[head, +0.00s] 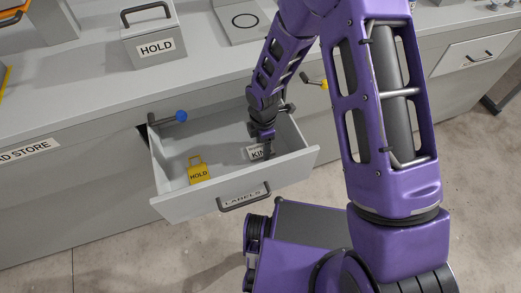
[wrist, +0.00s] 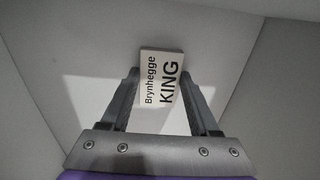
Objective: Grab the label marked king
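The king label (wrist: 162,80) is a small white block with black print, "Brynhegge KING", inside the open drawer. In the head view, the king label (head: 257,153) is at the drawer's right part, partly hidden by my gripper (head: 265,148). In the wrist view, the two fingers of my gripper (wrist: 160,74) stand apart on either side of the label, with tips right at its side edges. I cannot tell whether they press on it. The labels drawer (head: 180,206) has a dark handle and a "LABELS" plate.
A yellow "HOLD" tag (head: 199,172) stands in the drawer, left of my gripper. A blue-knobbed lever (head: 180,117) is by the drawer's back left. A grey "HOLD" box (head: 150,33) stands on the counter (head: 80,85). The drawer walls surround my gripper.

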